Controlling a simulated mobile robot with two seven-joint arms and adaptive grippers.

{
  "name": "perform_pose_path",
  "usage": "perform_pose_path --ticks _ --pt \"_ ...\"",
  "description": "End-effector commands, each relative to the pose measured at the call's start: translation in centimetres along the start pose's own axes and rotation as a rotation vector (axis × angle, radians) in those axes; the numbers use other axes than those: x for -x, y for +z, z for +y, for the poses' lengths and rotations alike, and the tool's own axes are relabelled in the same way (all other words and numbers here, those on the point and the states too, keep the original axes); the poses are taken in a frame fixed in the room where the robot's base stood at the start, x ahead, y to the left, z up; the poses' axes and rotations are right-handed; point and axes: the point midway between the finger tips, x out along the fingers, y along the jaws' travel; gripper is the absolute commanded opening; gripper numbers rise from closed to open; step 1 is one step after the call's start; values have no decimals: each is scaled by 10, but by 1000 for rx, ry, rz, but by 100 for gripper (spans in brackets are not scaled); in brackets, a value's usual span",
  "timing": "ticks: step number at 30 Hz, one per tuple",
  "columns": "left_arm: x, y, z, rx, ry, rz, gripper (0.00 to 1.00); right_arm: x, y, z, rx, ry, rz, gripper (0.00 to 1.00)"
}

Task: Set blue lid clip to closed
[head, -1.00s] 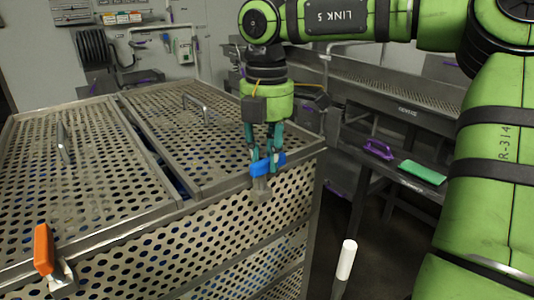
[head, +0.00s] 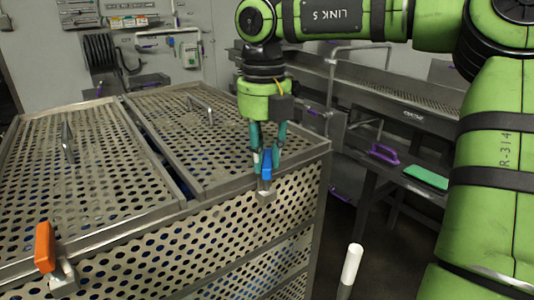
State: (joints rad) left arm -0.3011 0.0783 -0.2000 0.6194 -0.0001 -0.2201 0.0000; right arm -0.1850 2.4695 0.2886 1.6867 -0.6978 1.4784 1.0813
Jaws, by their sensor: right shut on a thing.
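The blue lid clip (head: 267,166) sits on the front top edge of the perforated metal basket (head: 225,204), near its right corner. It stands roughly upright, its metal base (head: 265,189) against the basket's front rim. My right gripper (head: 266,165) points down from above and is shut on the blue clip, with its two teal fingers on either side. Part of the clip is hidden by the fingers. An orange clip (head: 44,247) stands upright on the same front edge at the far left. My left gripper is not in view.
Two perforated lids (head: 205,140) with raised handles cover the basket. To the right, a dark bench holds a purple brush (head: 384,153) and a green pad (head: 426,177). A white-topped post (head: 351,264) stands right of the basket. A conveyor (head: 400,95) runs behind.

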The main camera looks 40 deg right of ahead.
Motion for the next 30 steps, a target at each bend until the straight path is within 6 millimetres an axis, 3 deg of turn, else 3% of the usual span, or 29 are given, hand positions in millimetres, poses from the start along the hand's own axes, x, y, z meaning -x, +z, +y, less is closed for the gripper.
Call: perform_pose_path --ticks 15,30 --pt "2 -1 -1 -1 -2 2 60 -2 -5 5 461 -3 8 0" --pt "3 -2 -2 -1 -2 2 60 -2 -7 7 674 -2 9 0"
